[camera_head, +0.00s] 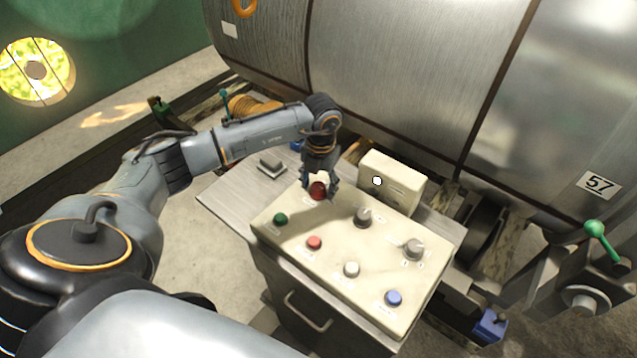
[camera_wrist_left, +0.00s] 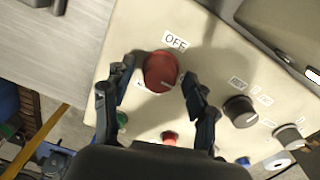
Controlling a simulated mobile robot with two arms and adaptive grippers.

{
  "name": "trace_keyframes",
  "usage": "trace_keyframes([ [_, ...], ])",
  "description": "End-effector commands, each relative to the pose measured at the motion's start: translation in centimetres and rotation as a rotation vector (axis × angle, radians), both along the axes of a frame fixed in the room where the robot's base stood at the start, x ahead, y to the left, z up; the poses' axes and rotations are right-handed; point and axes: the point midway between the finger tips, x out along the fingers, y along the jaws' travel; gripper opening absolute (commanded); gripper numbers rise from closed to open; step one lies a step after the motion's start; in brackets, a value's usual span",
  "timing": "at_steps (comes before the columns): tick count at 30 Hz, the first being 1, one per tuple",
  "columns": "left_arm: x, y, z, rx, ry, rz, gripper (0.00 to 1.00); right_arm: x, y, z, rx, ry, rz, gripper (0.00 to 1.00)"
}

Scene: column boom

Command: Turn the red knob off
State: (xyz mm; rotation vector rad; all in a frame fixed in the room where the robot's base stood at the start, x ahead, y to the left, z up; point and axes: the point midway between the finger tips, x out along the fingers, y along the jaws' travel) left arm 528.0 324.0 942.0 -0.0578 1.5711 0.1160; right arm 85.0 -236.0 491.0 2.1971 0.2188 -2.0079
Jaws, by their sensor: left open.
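The red knob (camera_head: 317,190) is at the far left corner of a cream control panel (camera_head: 335,261). In the left wrist view the red knob (camera_wrist_left: 162,71) is round, with an OFF label (camera_wrist_left: 175,41) just beyond it. My left gripper (camera_head: 321,187) is over the knob, pointing down. In the wrist view its open fingers (camera_wrist_left: 150,92) stand on either side of the knob's near half, with gaps showing. Whether they touch it I cannot tell. My right gripper is in neither view.
The panel also holds a green button (camera_head: 280,219), a red button (camera_head: 314,243), a white button (camera_head: 351,269), a blue button (camera_head: 393,298) and two grey knobs (camera_head: 363,216). A cream box (camera_head: 392,182) stands behind. A large metal tank (camera_head: 400,80) rises beyond.

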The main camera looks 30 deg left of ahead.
Motion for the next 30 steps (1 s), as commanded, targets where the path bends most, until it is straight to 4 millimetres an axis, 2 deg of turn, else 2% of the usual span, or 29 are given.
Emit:
trace_keyframes([
  [1,0.0,-0.01,0.0,0.0,0.0,0.0,0.57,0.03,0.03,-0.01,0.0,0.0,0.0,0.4],
  [2,0.0,-0.01,0.01,0.0,0.0,0.0,0.53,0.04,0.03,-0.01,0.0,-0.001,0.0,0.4],
  [9,0.0,-0.01,0.04,0.0,0.0,0.0,0.04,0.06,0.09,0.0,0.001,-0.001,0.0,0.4],
  [20,0.03,-0.02,0.01,-0.001,-0.001,0.047,0.03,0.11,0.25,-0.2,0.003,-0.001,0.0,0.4],
  [30,0.06,-0.03,-0.04,-0.001,-0.001,0.28,0.03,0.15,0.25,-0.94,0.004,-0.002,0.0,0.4],
])
